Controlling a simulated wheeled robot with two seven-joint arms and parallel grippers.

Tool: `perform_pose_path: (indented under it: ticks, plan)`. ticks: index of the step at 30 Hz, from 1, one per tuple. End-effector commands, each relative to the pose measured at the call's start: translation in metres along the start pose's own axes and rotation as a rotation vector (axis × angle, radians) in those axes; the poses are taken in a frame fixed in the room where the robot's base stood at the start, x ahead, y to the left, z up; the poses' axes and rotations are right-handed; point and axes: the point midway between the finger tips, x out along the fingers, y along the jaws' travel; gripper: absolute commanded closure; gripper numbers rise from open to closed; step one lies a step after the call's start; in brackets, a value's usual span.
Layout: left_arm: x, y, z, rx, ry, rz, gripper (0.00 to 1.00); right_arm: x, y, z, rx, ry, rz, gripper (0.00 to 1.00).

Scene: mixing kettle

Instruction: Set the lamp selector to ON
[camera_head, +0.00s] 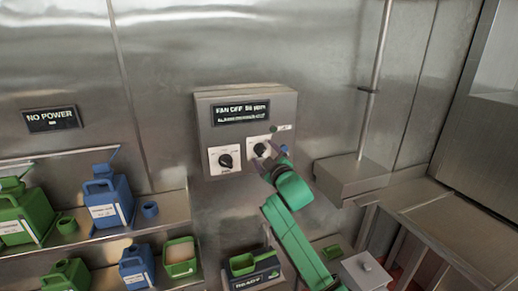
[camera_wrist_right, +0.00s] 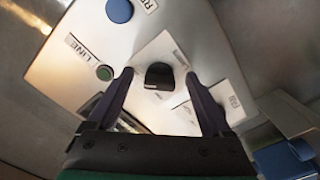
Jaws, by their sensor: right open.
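The grey control box (camera_head: 204,125) on the steel wall carries two black rotary knobs on white plates. The left knob (camera_head: 225,160) is in clear view. The right knob (camera_head: 260,149) is partly behind my right gripper (camera_head: 267,157). I cannot read which knob is the lamp selector. In the right wrist view a black knob (camera_wrist_right: 159,76) sits on a white plate. My right gripper (camera_wrist_right: 159,80) is open, its dark fingertips on either side of that knob. A gap shows on both sides, and I see no clear contact. My left gripper is out of view.
A green button (camera_wrist_right: 105,73) and a blue button (camera_wrist_right: 119,10) are on the box face near the knob. A grey ledge with a vertical pipe (camera_head: 352,175) stands to the right. Shelves with green and blue jugs (camera_head: 107,200) are at left.

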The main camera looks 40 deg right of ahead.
Motion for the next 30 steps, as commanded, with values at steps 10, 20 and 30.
perform_pose_path:
  ticks: [10,20,30]
  plan:
    - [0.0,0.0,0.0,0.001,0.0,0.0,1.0,-0.048,-0.001,0.0,-0.004,0.0,-0.001,0.16]
    - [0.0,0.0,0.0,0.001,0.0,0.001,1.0,-0.07,0.0,0.0,-0.002,-0.001,0.0,0.16]
    - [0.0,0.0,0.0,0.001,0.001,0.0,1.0,-0.069,0.0,0.0,-0.003,-0.001,0.0,0.16]
